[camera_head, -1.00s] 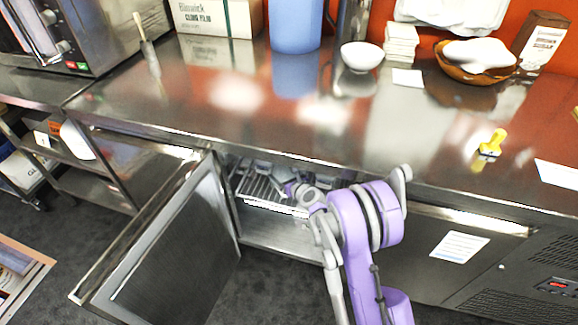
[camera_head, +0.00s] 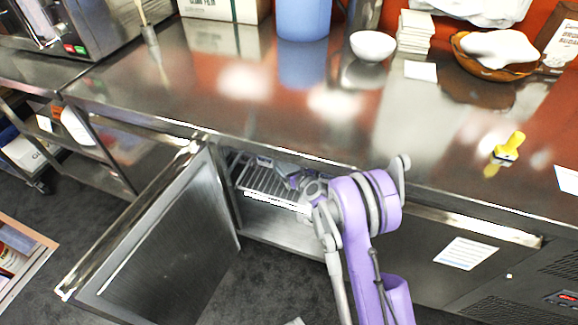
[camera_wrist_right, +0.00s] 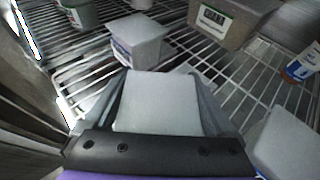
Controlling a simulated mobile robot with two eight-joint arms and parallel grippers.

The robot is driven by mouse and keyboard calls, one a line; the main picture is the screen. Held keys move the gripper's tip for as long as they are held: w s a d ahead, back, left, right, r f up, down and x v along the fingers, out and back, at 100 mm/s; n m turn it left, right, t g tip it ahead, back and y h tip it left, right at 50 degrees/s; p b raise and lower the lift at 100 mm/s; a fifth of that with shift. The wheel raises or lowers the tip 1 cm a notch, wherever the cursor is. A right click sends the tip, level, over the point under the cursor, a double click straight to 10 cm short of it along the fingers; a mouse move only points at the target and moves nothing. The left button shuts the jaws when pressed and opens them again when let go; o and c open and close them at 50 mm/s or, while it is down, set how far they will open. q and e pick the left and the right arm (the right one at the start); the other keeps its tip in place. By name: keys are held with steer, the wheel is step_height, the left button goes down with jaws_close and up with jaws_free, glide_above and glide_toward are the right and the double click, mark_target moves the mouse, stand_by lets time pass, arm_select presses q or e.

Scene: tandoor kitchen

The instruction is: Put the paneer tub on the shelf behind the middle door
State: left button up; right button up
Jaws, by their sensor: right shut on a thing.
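My right gripper (camera_wrist_right: 155,100) is shut on a white-topped tub (camera_wrist_right: 155,115), which I take to be the paneer tub; no label shows on it. In the wrist view the tub is between the fingers, over the wire shelf (camera_wrist_right: 75,70); I cannot tell whether it touches the wires. In the head view my right arm reaches into the opened compartment, with the gripper (camera_head: 290,180) partly hidden near the wire shelf (camera_head: 262,183). The middle door (camera_head: 160,240) stands wide open to the left. My left gripper is not in view.
On the shelf, a white tub (camera_wrist_right: 138,42) stands just beyond the held one, and a labelled box (camera_wrist_right: 225,22) is behind. A pale container (camera_wrist_right: 285,145) is close on the right, an orange-labelled one (camera_wrist_right: 302,65) farther back. The counter edge (camera_head: 290,155) runs above the opening.

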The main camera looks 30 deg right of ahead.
steer(key=shift+f, duration=0.15)
steer(key=o, duration=1.3)
steer(key=shift+o, duration=0.2)
